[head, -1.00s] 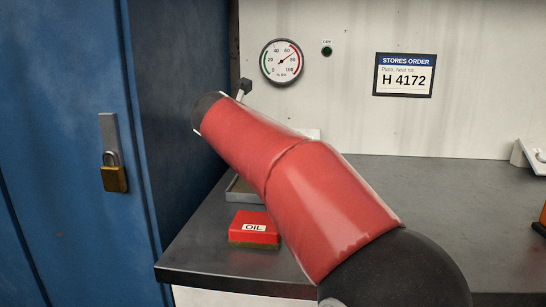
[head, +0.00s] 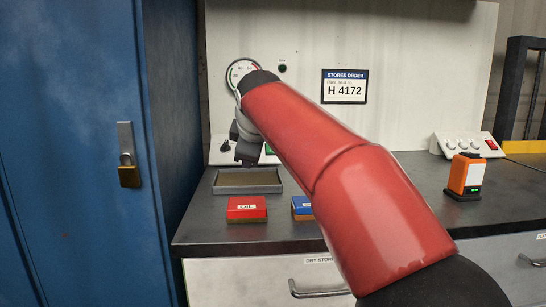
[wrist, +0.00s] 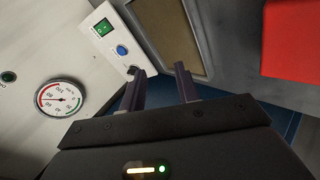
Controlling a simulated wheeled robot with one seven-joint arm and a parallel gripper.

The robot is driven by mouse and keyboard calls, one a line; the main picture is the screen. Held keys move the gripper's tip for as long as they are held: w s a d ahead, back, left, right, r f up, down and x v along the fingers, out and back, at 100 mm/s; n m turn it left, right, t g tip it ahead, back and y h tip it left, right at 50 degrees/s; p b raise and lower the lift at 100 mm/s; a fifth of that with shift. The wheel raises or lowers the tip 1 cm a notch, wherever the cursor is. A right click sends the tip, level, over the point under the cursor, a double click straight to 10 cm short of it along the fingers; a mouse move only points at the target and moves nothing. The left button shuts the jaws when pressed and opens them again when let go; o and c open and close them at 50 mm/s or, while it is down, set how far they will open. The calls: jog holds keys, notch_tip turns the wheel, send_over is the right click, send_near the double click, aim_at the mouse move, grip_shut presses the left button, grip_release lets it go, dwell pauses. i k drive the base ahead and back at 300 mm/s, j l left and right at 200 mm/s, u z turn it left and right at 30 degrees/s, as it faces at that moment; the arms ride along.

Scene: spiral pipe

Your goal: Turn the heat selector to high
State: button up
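No control is legibly marked as the heat selector. A white control box (wrist: 112,35) with a green rocker switch (wrist: 103,27) and a blue round button (wrist: 122,50) shows in the wrist view. A small dark part (wrist: 131,71) at its near end is partly hidden by a finger. In the head view a dark lever-like knob (head: 225,146) shows left of my gripper (head: 246,152), which covers most of the box. In the wrist view my gripper (wrist: 160,80) has its two fingers apart with nothing between them. I cannot tell whether a finger touches the box.
A round gauge (head: 242,74) and a "STORES ORDER" sign (head: 344,87) are on the back panel. A grey tray (head: 250,188), a red box (head: 247,209) and a blue box (head: 302,207) lie on the bench. A switch box (head: 468,145) and an orange device (head: 466,176) stand right. A blue cabinet (head: 75,120) stands left.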

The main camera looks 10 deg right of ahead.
aim_at(225, 148)
jog(key=k+j+z, duration=0.2)
jog(key=i+j, duration=0.8)
jog(key=j, duration=0.1)
